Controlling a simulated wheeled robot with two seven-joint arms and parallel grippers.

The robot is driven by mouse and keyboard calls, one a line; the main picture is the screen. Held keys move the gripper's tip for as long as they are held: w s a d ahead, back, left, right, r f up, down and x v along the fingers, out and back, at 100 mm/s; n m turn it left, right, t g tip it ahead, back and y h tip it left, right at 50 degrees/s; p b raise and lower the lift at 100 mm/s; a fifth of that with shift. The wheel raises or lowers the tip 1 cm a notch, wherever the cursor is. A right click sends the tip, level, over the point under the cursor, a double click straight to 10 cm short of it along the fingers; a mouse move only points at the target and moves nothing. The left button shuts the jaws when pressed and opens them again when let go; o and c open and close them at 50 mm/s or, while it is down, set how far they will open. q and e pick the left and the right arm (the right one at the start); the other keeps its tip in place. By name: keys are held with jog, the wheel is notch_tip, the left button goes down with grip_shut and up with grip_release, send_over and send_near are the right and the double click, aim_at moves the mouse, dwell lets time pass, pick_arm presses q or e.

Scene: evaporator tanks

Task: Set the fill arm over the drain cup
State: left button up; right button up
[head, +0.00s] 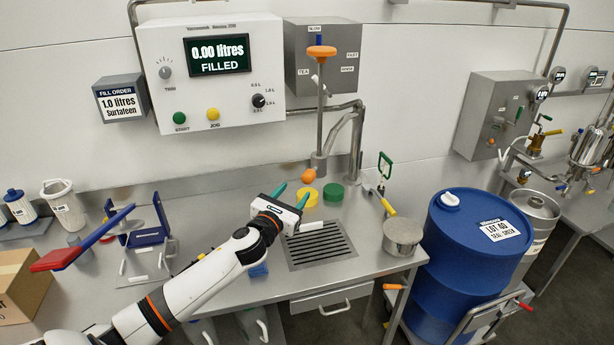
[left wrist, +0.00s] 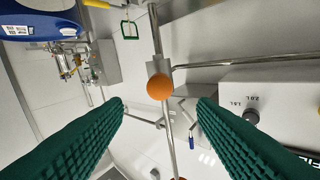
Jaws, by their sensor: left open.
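The fill arm (head: 342,130) is a bent steel pipe at the back of the steel bench, with an orange ball knob (head: 309,176) at its lower left end. In the left wrist view the orange knob (left wrist: 160,87) shows ahead, between the finger lines, with nothing gripped. My left gripper (head: 293,194) is open and empty, just below and left of the knob in the head view, apart from it. A round steel cup (head: 402,234) stands at the bench's right end, right of the drain grate (head: 320,246); I cannot tell for sure that it is the drain cup. My right gripper is out of view.
Yellow (head: 306,197) and green (head: 333,192) caps sit near the gripper. A blue drum (head: 475,250) stands beyond the bench's right end. The filler panel (head: 212,70) hangs above.

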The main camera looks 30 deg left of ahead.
aim_at(306, 181)
pick_arm(q)
jog(key=w, duration=0.3)
jog(key=w+a, duration=0.1)
jog(key=w, duration=0.2)
jog(key=w+p, duration=0.1)
jog(key=w, duration=0.2)
jog(key=shift+w+a+f, duration=0.15)
jog(key=shift+a, duration=0.05)
grip_shut()
jog(key=shift+d, duration=0.1)
